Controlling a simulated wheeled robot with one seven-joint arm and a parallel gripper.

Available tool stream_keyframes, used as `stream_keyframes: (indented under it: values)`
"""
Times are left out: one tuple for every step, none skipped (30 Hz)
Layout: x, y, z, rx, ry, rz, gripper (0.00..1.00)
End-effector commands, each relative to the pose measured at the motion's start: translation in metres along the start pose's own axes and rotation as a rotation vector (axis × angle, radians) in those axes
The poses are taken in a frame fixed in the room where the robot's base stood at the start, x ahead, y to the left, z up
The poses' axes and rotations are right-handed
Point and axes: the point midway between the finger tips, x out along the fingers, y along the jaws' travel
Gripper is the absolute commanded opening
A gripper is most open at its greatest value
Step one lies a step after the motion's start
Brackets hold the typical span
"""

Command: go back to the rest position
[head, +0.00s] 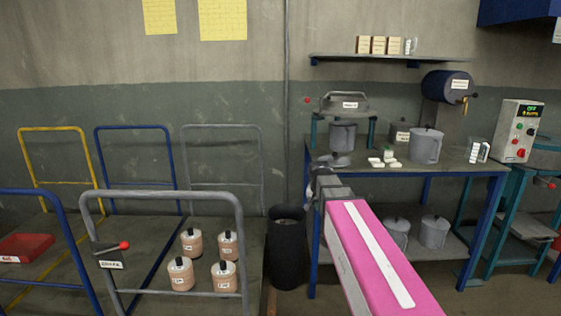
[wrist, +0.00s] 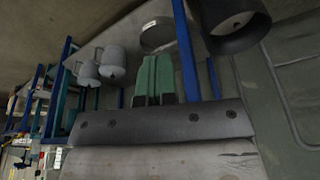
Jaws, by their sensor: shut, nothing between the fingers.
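My gripper (wrist: 153,76) shows in the wrist view with its two green fingers side by side and touching, and nothing is held. In the head view my pink arm reaches from the lower right, and my gripper (head: 317,185) is at its far end, by the left end of the workbench (head: 450,167). The fingers are small and hard to make out there. A black bin (head: 287,250) stands below and to the left of it, and also shows at the top of the wrist view (wrist: 232,30).
Grey pots (head: 434,231) stand on the bench's lower shelf. A grey jug (head: 426,146) and white pieces (head: 383,162) are on its top. A grey-railed cart (head: 245,270) with several labelled canisters (head: 192,241) stands left. A control box (head: 517,131) is at right.

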Motion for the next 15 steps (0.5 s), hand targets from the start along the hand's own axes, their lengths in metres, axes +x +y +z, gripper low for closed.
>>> stream_keyframes:
  values:
    - [0.015,0.01,0.019,-0.025,-0.024,0.003,0.0]
    - [0.023,0.015,0.027,-0.042,-0.036,0.004,0.0]
    - [0.033,0.021,0.038,-0.065,-0.052,0.004,0.0]
    - [0.041,0.025,0.046,-0.082,-0.064,0.004,0.0]
    - [0.048,0.029,0.055,-0.098,-0.076,0.003,0.0]
    - [0.058,0.035,0.067,-0.121,-0.093,0.002,0.0]
    - [0.065,0.039,0.075,-0.139,-0.105,0.001,0.0]
    - [0.071,0.044,0.085,-0.155,-0.118,0.0,0.0]
    - [0.08,0.05,0.096,-0.176,-0.134,-0.002,0.0]
    - [0.086,0.054,0.106,-0.193,-0.147,-0.004,0.0]
    - [0.092,0.058,0.114,-0.209,-0.159,-0.006,0.0]
    - [0.1,0.064,0.127,-0.229,-0.175,-0.01,0.0]
    - [0.105,0.069,0.135,-0.245,-0.186,-0.013,0.0]
    - [0.11,0.073,0.144,-0.261,-0.198,-0.015,0.0]
    - [0.116,0.077,0.155,-0.279,-0.211,-0.019,0.0]
